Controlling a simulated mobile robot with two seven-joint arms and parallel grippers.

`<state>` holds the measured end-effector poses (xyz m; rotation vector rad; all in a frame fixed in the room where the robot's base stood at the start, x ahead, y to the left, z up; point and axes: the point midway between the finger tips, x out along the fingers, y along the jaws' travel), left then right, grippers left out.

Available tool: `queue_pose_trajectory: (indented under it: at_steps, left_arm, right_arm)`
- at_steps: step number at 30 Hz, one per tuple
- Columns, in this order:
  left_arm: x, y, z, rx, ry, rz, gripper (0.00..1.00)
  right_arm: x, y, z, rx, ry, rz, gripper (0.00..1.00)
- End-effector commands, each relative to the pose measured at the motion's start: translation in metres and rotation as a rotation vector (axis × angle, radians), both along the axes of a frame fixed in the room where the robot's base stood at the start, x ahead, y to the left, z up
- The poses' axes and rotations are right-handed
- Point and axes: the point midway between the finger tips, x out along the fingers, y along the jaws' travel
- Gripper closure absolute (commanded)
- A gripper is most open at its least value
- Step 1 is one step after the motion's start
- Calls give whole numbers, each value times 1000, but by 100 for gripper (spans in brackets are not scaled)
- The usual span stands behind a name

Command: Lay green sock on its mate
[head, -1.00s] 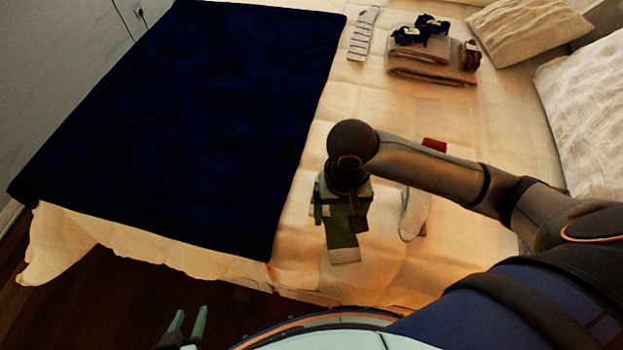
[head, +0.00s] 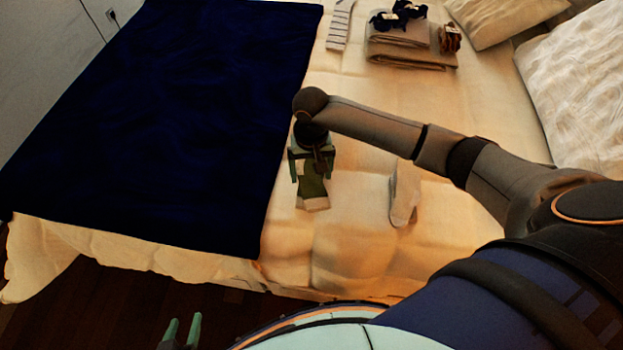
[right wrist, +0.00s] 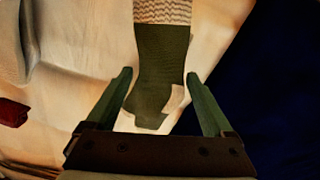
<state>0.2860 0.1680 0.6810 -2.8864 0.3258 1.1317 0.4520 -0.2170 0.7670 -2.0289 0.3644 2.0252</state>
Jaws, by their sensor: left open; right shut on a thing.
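A green sock (head: 312,190) with a pale cuff is at my right gripper (head: 312,165), close to the bed surface beside the dark blue blanket. In the right wrist view the sock (right wrist: 160,60) lies between the fingers of my right gripper (right wrist: 158,85), its pale ribbed cuff pointing away and a pale patch low on its right side. My right gripper is shut on the sock. I cannot tell a second green sock apart; one under it would be hidden. My left gripper (head: 182,330) is open and empty at the bottom edge, off the bed.
The dark blue blanket (head: 150,120) covers the bed's left part. A pale grey sock (head: 404,195) lies right of my gripper. A striped sock (head: 339,25), folded towels (head: 410,55) with bundles on top, and pillows (head: 575,95) are farther back. A red item (right wrist: 12,112) shows in the wrist view.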

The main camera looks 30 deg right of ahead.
Motion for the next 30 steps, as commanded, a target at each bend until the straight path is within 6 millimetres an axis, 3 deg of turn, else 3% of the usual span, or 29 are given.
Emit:
queue_pose_trajectory:
  at_steps: [6,17,18,21,30]
  left_arm:
    - [-1,-1,-7,0,7,-2,50]
    - [0,-2,-4,-2,5,-4,50]
    - [0,-2,-4,-3,4,-4,50]
    - [1,-2,-4,-3,1,-4,50]
    - [2,-2,-3,-3,-3,-4,50]
  right_arm:
    - [-1,-1,-31,-2,2,0,66]
    - [-1,0,-34,-2,2,0,66]
    - [-1,0,-33,-1,0,1,9]
    - [-1,0,-33,-1,0,1,0]
    - [0,-1,-29,-1,-1,0,0]
